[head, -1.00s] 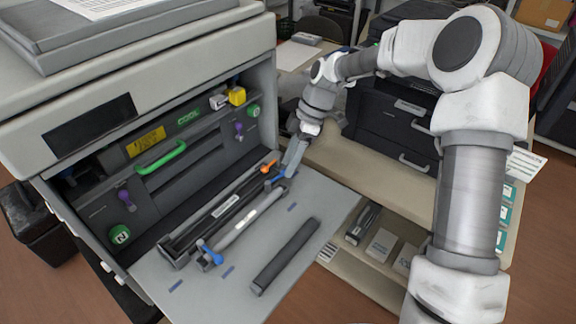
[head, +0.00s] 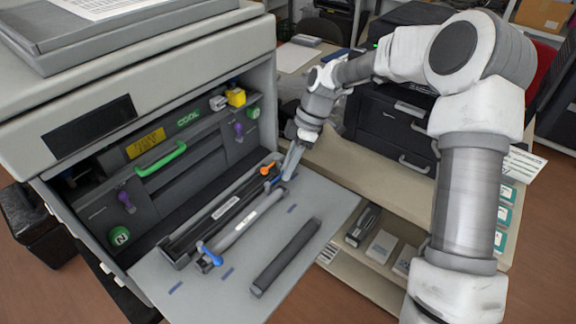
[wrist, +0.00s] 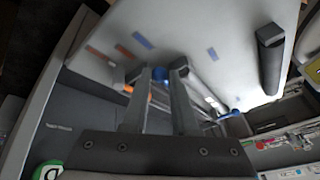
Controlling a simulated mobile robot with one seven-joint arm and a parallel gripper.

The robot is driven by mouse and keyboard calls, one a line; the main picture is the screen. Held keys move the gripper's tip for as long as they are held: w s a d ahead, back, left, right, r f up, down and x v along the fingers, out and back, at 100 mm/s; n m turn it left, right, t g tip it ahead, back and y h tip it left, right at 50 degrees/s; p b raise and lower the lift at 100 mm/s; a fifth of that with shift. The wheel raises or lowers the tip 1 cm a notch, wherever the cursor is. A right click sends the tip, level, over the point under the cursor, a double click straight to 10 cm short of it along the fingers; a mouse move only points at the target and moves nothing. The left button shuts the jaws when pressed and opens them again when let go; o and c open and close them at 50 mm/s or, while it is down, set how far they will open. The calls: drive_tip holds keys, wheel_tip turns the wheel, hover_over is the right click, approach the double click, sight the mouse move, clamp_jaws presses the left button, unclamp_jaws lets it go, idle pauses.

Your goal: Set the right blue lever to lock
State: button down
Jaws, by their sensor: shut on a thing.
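The right blue lever (head: 273,183) is at the far right end of the toner cartridge (head: 240,222), which lies on the printer's open front panel. My gripper (head: 285,177) reaches down to this lever from the upper right. In the wrist view, the blue lever (wrist: 160,75) shows between the two finger ends of my gripper (wrist: 166,80), which is shut on it. The fingers hide part of the lever, and its exact angle is hard to tell. The left blue lever (head: 208,254) is at the cartridge's near end, and it also shows in the wrist view (wrist: 233,113).
An orange lever (head: 267,169) stands just behind the right blue lever. A loose black bar (head: 285,257) lies on the open panel (head: 318,207). The printer's interior has a green handle (head: 161,159) and purple levers. A shelf with boxes stands at the right.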

sight(287, 188)
drive_tip(key=m, duration=0.1)
drive_tip(key=s+d+m+t+b, duration=0.1)
drive_tip(key=m, duration=0.1)
drive_tip(key=shift+s, duration=0.2)
drive_tip(key=m, duration=0.1)
drive_tip(key=s+m+t+b, duration=0.1)
drive_tip(key=m, duration=0.1)
drive_tip(key=s+m+t, duration=0.1)
drive_tip(key=shift+s+d+m+y, duration=0.25)
drive_tip(key=shift+m+y, duration=0.05)
drive_tip(key=s+m+t+b, duration=0.1)
drive_tip(key=m, duration=0.1)
drive_tip(key=s+m+t+b, duration=0.1)
drive_tip(key=m, duration=0.1)
drive_tip(key=shift+s+a, duration=0.2)
drive_tip(key=shift+s+a+r+m+t+h+b, duration=0.1)
drive_tip(key=shift+s+a+m+t+h+b, duration=0.25)
drive_tip(key=shift+m, duration=0.75)
drive_tip(key=shift+s+a+m+t+h, duration=0.25)
drive_tip(key=shift+s+m+h, duration=0.25)
drive_tip(key=shift+m, duration=0.6)
drive_tip(key=c, duration=0.7)
unclamp_jaws()
drive_tip(key=shift+s, duration=0.1)
